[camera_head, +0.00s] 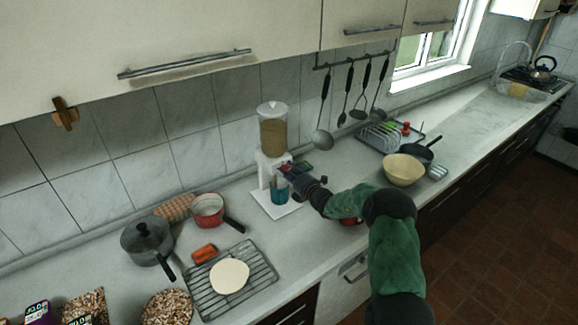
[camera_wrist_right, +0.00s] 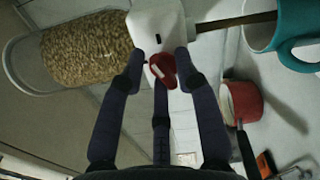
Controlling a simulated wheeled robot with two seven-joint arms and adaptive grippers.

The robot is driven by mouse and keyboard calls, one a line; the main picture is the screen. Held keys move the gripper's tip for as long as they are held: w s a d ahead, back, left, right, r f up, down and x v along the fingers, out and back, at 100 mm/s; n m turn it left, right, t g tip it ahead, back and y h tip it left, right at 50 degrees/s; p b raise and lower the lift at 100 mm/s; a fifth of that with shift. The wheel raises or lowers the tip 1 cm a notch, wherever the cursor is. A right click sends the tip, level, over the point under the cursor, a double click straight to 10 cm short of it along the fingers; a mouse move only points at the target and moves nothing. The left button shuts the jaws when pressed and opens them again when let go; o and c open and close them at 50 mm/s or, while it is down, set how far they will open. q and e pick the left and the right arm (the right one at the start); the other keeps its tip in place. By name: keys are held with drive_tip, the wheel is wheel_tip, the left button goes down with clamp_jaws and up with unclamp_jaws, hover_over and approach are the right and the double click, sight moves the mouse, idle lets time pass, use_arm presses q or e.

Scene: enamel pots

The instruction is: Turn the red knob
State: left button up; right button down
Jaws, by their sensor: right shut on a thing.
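A white dispenser (camera_head: 264,170) with a clear hopper of brown grain (camera_head: 273,132) stands on the counter near the tiled wall. In the right wrist view its white body (camera_wrist_right: 150,28) shows with the red knob (camera_wrist_right: 163,70) on it. My right gripper (camera_head: 286,172) is at the front of the dispenser. In the wrist view its fingers (camera_wrist_right: 160,75) are closed around the red knob. In the head view the gripper hides the knob. A teal mug (camera_head: 279,192) stands on the dispenser's base, under the gripper; it also shows in the wrist view (camera_wrist_right: 285,30). My left gripper is not in view.
Left of the dispenser are a red pan (camera_head: 208,209), a grey pot (camera_head: 147,241), and a wire rack (camera_head: 259,274) with a pale flat disc (camera_head: 230,276). Right of my arm are a cream bowl (camera_head: 404,171) and a black pan (camera_head: 420,152). Utensils (camera_head: 323,138) hang above.

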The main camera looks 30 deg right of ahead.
drive_tip(key=shift+r+m+p, duration=0.15)
drive_tip(key=shift+m+p, duration=0.9)
drive_tip(key=shift+m, duration=0.55)
drive_tip(key=shift+w, duration=0.1)
drive_tip(key=c, duration=1.2)
unclamp_jaws()
drive_tip(key=shift+s+d, duration=0.15)
drive_tip(key=shift+s, duration=0.25)
drive_tip(key=s, duration=1.1)
drive_tip(key=shift+s+d, duration=0.1)
drive_tip(key=shift+d, duration=0.2)
